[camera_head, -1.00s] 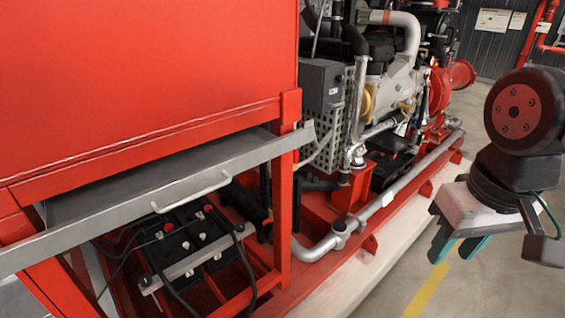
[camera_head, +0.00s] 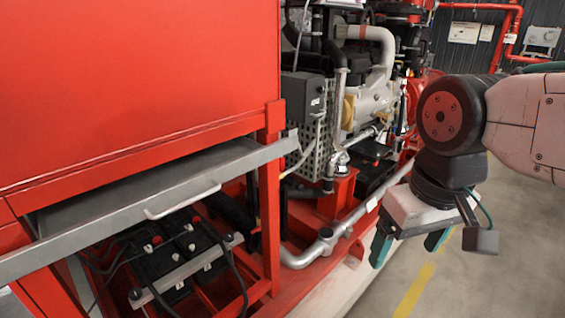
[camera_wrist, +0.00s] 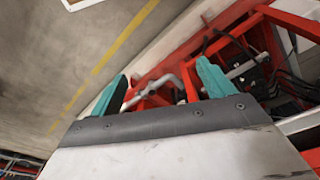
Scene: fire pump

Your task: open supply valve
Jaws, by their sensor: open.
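My gripper (camera_head: 408,247) is at the right of the head view, pointing down, with its two teal fingers apart and nothing between them. In the wrist view my gripper (camera_wrist: 160,90) also shows open, with the red base frame and a grey pipe beyond its fingers. In the head view it hangs beside the pump skid, near the long grey pipe (camera_head: 325,246) along the skid's edge. I cannot make out a supply valve in either view.
A red cabinet (camera_head: 130,90) with a grey pull-out tray (camera_head: 130,205) fills the left. Black batteries (camera_head: 172,262) sit below it. The engine (camera_head: 375,100) stands behind. Open floor with a yellow line (camera_head: 413,292) lies at the right.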

